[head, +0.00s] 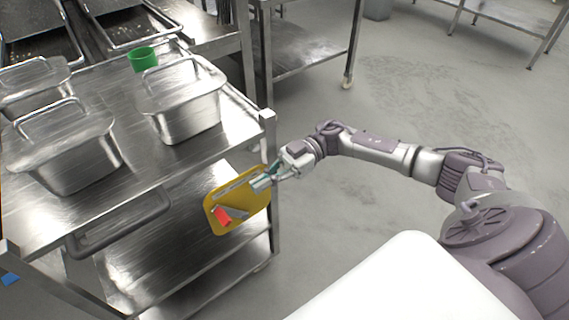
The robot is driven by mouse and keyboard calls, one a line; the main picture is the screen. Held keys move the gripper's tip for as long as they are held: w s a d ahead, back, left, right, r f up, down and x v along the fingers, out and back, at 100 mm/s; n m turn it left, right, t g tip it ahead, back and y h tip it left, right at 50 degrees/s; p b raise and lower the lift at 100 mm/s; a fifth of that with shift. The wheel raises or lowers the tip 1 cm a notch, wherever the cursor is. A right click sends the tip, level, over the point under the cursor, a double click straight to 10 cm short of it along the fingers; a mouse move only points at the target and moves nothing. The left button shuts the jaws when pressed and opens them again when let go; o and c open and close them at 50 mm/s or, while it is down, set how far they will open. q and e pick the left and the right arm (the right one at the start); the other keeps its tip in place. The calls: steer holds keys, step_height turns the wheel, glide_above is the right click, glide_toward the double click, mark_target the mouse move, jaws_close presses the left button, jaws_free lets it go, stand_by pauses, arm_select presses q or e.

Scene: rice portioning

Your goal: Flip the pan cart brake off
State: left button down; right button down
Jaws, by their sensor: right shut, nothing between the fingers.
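The pan cart (265,119) is a steel shelf cart on the left. A yellow plate (240,209) is on the cart's near right side, below the top shelf. A red lever (223,217) sits at the plate's lower left, with a grey bar beside it. My right gripper (261,183) is shut and empty at the plate's upper right, right of and above the red lever and apart from it. I cannot tell whether its fingertips touch the plate. My left gripper is not in view.
Lidded steel pans (182,104) and a green cup (142,59) stand on the cart's top shelf. A cart handle (120,222) juts out at the front. Steel tables (310,66) stand behind. The floor (400,100) on the right is clear.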

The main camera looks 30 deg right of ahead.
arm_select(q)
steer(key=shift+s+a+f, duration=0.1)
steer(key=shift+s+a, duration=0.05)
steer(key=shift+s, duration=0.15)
arm_select(e)
steer(key=d, duration=0.5)
steer(key=shift+w+d+r, duration=0.1)
steer(key=shift+w+d, duration=0.1)
steer(key=shift+d, duration=0.2)
